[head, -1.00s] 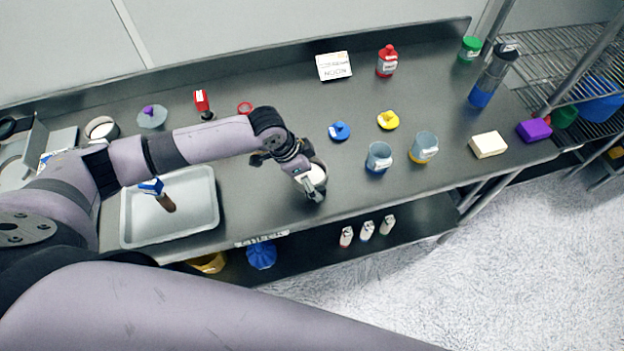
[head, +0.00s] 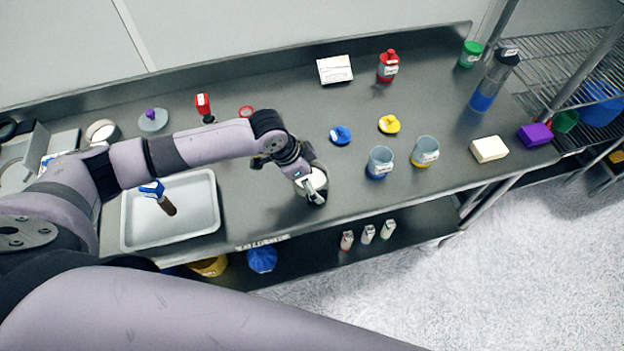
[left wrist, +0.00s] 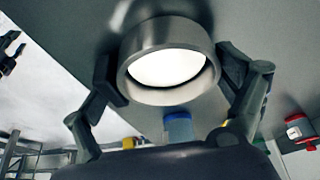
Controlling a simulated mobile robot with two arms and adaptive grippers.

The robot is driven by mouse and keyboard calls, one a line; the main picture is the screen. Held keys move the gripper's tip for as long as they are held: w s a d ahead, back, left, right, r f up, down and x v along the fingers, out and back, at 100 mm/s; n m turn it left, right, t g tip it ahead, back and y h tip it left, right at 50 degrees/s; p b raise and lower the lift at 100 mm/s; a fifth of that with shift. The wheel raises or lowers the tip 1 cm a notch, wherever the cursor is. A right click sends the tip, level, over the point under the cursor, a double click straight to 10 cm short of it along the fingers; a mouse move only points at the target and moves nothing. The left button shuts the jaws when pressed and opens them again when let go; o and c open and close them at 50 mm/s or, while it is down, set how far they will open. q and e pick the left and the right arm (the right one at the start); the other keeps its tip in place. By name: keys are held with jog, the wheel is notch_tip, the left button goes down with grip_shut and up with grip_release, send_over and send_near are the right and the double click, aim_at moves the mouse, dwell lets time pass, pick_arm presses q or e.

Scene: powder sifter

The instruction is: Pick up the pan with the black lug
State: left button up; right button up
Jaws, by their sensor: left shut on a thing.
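A round metal pan with a white inside (left wrist: 170,36) is between the two dark fingers of my left gripper (left wrist: 172,80) in the left wrist view. The fingers are shut on its sides. In the head view the held pan (head: 316,178) shows partly behind my left gripper (head: 311,192), near the front edge of the steel table. I cannot make out a black lug on it. A second round pan with a pale inside (head: 101,130) stands at the far left of the table. My right gripper is out of view.
A grey tray (head: 212,212) with a blue-handled tool (head: 160,196) lies left of my gripper. Blue (head: 380,163) and yellow (head: 424,152) cups, a blue lid (head: 340,134) and a yellow lid (head: 389,124) stand to the right. Three small bottles (head: 367,234) are on the lower shelf.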

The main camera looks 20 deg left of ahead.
pick_arm(q)
notch_tip(320, 180, up, 20)
jog(key=b, duration=0.3)
jog(key=shift+f, duration=0.1)
dwell(0.9)
